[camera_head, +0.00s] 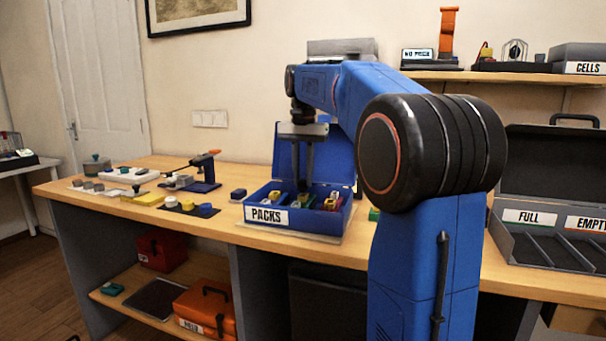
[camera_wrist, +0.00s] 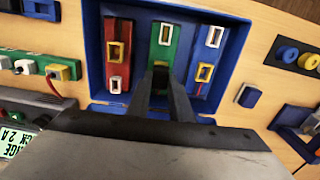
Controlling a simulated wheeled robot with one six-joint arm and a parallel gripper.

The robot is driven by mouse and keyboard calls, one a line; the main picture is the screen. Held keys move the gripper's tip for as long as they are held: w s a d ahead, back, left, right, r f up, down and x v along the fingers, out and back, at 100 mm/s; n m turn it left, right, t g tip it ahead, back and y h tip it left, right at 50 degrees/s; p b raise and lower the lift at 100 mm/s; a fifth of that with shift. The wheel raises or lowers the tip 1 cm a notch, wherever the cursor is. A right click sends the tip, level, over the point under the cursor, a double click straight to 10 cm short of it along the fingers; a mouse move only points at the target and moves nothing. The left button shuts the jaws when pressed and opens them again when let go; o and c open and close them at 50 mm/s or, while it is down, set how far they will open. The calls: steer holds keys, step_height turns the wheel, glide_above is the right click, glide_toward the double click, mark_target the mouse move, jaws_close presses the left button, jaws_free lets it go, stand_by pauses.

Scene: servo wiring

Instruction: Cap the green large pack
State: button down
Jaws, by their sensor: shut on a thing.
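The green large pack (camera_wrist: 164,42) lies in the middle slot of the blue PACKS case, between a red pack (camera_wrist: 117,50) and a blue pack (camera_wrist: 211,50). A whitish socket shows at one end of the green pack. I cannot tell whether this piece touches the pack. In the head view my gripper (camera_head: 303,184) stands inside the case (camera_head: 318,224), covering much of the middle slot.
The case's open lid (camera_head: 342,160) rises behind my gripper. A grey FULL/EMPTY case (camera_head: 550,249) is at right. My arm hides part of the bench.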

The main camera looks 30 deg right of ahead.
steer(key=shift+f, duration=0.9)
steer(key=c, duration=1.5)
jaws_free()
